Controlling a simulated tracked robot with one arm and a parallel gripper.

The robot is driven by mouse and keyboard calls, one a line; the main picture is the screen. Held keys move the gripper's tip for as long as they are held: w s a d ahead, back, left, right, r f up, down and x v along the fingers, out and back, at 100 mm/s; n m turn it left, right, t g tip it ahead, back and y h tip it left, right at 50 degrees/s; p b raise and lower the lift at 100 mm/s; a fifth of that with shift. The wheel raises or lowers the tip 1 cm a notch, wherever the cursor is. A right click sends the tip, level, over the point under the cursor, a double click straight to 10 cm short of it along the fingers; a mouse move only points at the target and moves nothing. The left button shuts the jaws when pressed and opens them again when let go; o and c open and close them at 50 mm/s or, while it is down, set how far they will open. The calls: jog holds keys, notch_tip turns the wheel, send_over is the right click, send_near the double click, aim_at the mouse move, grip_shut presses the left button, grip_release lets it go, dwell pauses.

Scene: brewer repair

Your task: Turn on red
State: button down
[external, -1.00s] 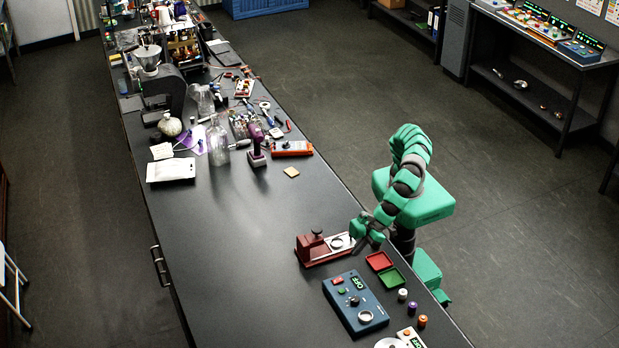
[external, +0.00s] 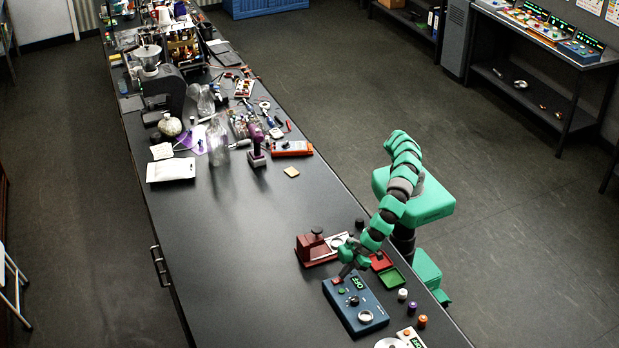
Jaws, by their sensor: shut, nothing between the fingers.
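A blue control box (external: 356,305) lies on the black bench. My gripper (external: 344,273) points down just above the box's upper left corner, close to the red button. It is shut and empty. I cannot tell whether the fingertips touch the box.
A dark red device (external: 312,247) stands just behind my gripper. A red tray (external: 384,262) and a green tray (external: 391,279) lie right of it. Small cylinders (external: 412,308) stand right of the box. The bench left of the box is clear.

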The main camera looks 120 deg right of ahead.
dwell(0.3)
jog(key=shift+f+b, duration=0.3)
jog(key=shift+b, duration=0.15)
jog(key=shift+r, duration=0.2)
jog(key=shift+r, duration=0.7)
jog(key=shift+r, duration=0.1)
jog(key=shift+s+r, duration=0.1)
jog(key=shift+r, duration=0.2)
jog(key=r, duration=0.3)
jog(key=shift+s+r, duration=0.35)
jog(key=shift+s, duration=0.05)
jog(key=s+r, duration=0.5)
jog(key=s, duration=0.2)
jog(key=shift+s+r, duration=0.2)
jog(key=shift+r, duration=0.05)
